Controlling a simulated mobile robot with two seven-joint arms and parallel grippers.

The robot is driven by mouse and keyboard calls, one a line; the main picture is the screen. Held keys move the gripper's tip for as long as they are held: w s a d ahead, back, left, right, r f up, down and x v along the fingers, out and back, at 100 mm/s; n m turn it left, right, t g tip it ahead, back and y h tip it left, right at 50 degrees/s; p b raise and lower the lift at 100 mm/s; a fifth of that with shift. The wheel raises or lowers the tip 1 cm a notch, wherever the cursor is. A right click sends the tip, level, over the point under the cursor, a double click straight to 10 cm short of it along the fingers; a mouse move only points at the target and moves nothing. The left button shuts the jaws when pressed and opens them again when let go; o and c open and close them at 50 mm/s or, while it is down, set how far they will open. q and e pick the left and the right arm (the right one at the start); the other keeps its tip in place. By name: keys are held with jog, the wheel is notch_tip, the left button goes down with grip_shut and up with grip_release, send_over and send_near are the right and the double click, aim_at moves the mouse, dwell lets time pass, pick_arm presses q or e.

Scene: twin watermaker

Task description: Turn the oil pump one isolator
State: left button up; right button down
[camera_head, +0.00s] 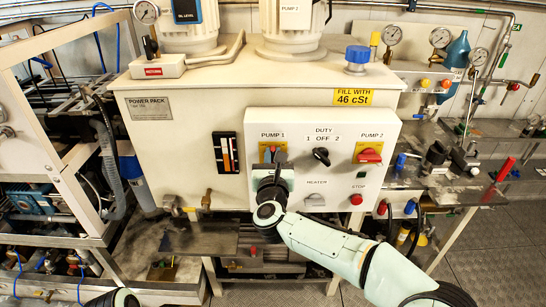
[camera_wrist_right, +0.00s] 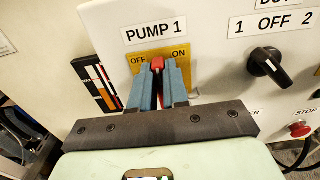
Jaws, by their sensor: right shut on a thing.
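The pump one isolator shows in the right wrist view as a red handle (camera_wrist_right: 159,64) on a yellow plate (camera_wrist_right: 137,61) marked OFF and ON, below the PUMP 1 label. My right gripper (camera_wrist_right: 160,78) is shut on this handle, with one blue finger on each side. The handle's top shows between the fingertips, between the OFF and ON words; its lower part is hidden, so its exact angle is hard to tell. In the head view my right gripper (camera_head: 271,165) covers most of the isolator, and part of its yellow plate (camera_head: 264,152) shows above. My left gripper is not in view.
To the right on the white control panel (camera_head: 300,187) are the black duty knob (camera_head: 321,156), the red pump 2 isolator (camera_head: 369,156), a green button (camera_head: 362,175) and the red stop button (camera_head: 356,199). A level gauge (camera_head: 226,153) is left of the panel.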

jog(key=shift+n, duration=0.3)
jog(key=shift+a+f+n, duration=0.3)
jog(key=shift+n, duration=2.55)
jog(key=shift+a+f+n, duration=0.3)
jog(key=shift+n, duration=2.6)
jog(key=shift+a+f+n, duration=0.3)
jog(key=shift+n, duration=2.55)
jog(key=c, duration=1.1)
grip_release()
